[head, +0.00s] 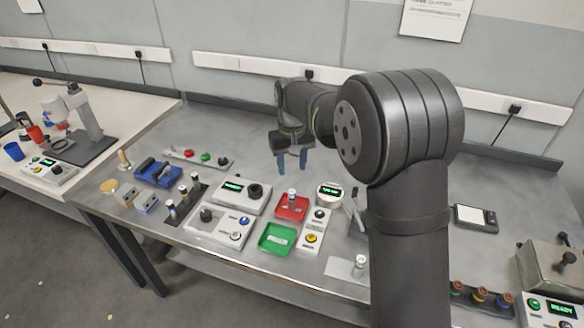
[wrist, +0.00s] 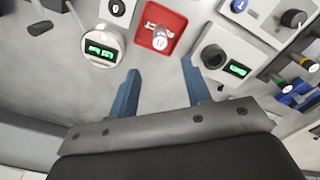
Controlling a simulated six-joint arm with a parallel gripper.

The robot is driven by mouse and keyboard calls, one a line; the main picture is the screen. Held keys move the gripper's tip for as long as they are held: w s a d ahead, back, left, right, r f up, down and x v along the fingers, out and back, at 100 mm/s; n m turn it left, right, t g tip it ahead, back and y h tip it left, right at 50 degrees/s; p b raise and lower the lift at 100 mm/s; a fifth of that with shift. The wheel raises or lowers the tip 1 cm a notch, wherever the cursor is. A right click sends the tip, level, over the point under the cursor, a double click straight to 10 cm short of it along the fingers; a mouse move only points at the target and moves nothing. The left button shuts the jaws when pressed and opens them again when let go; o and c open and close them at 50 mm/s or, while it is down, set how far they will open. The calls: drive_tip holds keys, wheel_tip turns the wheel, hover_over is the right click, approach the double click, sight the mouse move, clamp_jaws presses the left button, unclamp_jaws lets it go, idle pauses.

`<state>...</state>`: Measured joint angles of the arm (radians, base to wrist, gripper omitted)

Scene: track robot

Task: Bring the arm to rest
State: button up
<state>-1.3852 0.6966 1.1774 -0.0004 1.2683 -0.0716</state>
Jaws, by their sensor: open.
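My gripper (head: 292,161) hangs from my dark arm above the back of the grey bench, with its blue fingers pointing down. In the wrist view my gripper (wrist: 160,88) shows two blue fingers spread apart, with nothing between them. It is open and empty. Below and beyond the fingertips is a red tray (wrist: 148,36) holding a small vial with a white label (wrist: 160,38). My upper arm hides part of the bench at the right of the head view.
A green tray (head: 277,239) lies in front of the red tray (head: 292,208). Devices with displays (head: 242,196) stand around them. A blue rack (head: 158,173) is at left. A metal box (head: 553,268) stands at far right. The bench's back strip near the wall looks mostly clear.

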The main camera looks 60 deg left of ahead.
sight(292, 191)
wheel_tip(292, 191, down, 12)
drive_tip(key=shift+f, duration=0.1)
drive_tip(key=shift+a+r, duration=0.1)
drive_tip(key=shift+r, duration=1.65)
